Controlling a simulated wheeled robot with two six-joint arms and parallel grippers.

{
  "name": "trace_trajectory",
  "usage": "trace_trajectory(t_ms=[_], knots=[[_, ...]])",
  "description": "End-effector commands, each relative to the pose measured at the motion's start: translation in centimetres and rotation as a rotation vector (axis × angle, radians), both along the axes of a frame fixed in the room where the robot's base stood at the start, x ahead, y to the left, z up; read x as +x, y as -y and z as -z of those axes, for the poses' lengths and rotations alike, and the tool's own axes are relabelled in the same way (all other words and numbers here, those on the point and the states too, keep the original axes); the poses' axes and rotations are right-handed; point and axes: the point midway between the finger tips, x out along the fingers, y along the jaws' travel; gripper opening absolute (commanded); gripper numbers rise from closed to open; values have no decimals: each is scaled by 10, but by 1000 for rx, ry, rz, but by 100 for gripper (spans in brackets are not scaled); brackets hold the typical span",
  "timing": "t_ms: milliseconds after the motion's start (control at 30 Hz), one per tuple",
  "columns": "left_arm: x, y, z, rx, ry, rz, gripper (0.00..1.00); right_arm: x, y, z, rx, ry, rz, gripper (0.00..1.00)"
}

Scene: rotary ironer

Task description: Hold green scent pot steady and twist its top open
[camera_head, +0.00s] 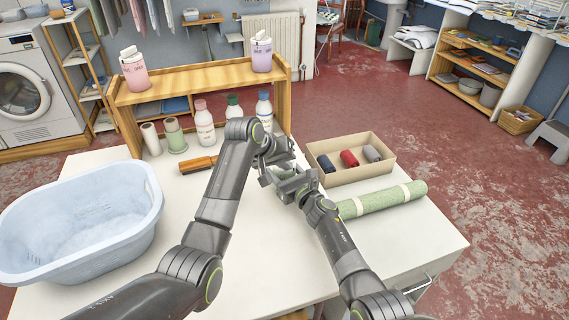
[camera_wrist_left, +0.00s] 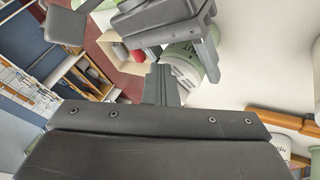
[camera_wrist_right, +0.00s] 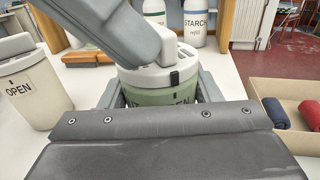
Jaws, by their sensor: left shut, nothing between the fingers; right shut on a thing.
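The green scent pot (camera_wrist_right: 158,92) stands upright in the right wrist view, with a pale top (camera_wrist_right: 150,74) and part of the word OPEN on its side. My right gripper (camera_wrist_right: 160,98) is shut on its green body, one finger on each side. My left gripper (camera_head: 280,160) is shut and empty, close over the pot. In the right wrist view its dark finger covers part of the top; I cannot tell whether it touches. In the left wrist view the pot (camera_wrist_left: 184,66) appears beyond the left fingers (camera_wrist_left: 160,85). In the head view both grippers mostly hide it.
Another pale pot (camera_wrist_right: 30,85) marked OPEN stands nearby. Behind are bottles (camera_head: 205,123), a brown-handled tool (camera_head: 198,164) and a wooden shelf (camera_head: 200,77). A box of rolls (camera_head: 326,155) and green roll (camera_head: 385,199) lie right; a blue tub (camera_head: 140,225) left.

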Motion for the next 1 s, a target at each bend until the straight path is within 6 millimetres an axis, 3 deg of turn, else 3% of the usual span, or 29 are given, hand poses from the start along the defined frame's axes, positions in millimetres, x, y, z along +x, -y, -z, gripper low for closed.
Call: trace_trajectory(t_ms=[467, 867, 1000], knots=[[15, -8, 0, 2, 8, -7, 0, -3, -4, 1, 2, 1, -10, 36], [-19, -29, -2, -1, 6, -1, 0, -1, -1, 2, 0, -2, -4, 34], [-33, -28, -21, -3, 9, 1, 0, -1, -1, 2, -2, -3, -2, 34]])
